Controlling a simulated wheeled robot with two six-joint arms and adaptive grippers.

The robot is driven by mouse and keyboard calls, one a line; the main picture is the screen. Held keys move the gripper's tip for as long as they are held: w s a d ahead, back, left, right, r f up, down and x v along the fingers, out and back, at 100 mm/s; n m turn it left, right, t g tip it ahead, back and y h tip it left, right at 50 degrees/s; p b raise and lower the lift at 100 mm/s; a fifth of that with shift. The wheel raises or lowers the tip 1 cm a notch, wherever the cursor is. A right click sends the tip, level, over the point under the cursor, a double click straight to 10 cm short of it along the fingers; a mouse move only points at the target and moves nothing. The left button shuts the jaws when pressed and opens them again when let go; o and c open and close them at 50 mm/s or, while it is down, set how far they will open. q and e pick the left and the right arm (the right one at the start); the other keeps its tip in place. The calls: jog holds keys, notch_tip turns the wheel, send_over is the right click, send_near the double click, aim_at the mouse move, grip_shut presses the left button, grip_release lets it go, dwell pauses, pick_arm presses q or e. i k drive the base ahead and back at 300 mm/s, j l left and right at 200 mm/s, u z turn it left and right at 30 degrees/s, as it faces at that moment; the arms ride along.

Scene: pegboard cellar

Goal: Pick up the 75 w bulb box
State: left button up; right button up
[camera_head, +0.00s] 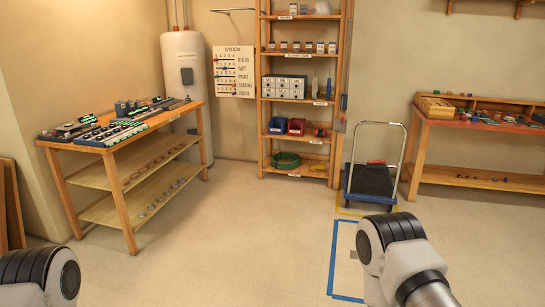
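A row of several small boxes with pale label faces (308,47) stands on the second shelf of the tall wooden rack (347,60) at the back. They may be bulb boxes, but their print is too small to read, so I cannot tell which one is the 75 W box. A few more small items (293,9) stand on the top shelf. Parts of both my arms show at the bottom left and bottom right, far from the rack. Neither of my grippers is in view.
A wooden bench (124,150) with electrical parts stands left. A hand trolley (372,180) stands right of the rack, near another workbench (418,140). Blue tape (333,262) marks the floor in front of the trolley. The middle floor (240,235) is clear.

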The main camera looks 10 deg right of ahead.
aim_at(320, 50)
jog(key=i+l+z, duration=0.3)
jog(key=i, duration=0.35)
jog(key=i+l+z, duration=0.3)
jog(key=i, duration=0.4)
jog(key=i+z, duration=0.3)
jog(key=i, duration=0.4)
jog(key=i+u, duration=0.1)
jog(key=i, duration=0.4)
jog(key=i+l+u, duration=0.1)
jog(key=i, duration=0.4)
jog(key=i+l+u, duration=0.1)
jog(key=i, duration=0.35)
jog(key=i+l, duration=0.15)
jog(key=i, duration=0.35)
jog(key=i+l+u, duration=0.15)
jog(key=i, duration=0.35)
jog(key=i+l+u, duration=0.1)
jog(key=i, duration=0.35)
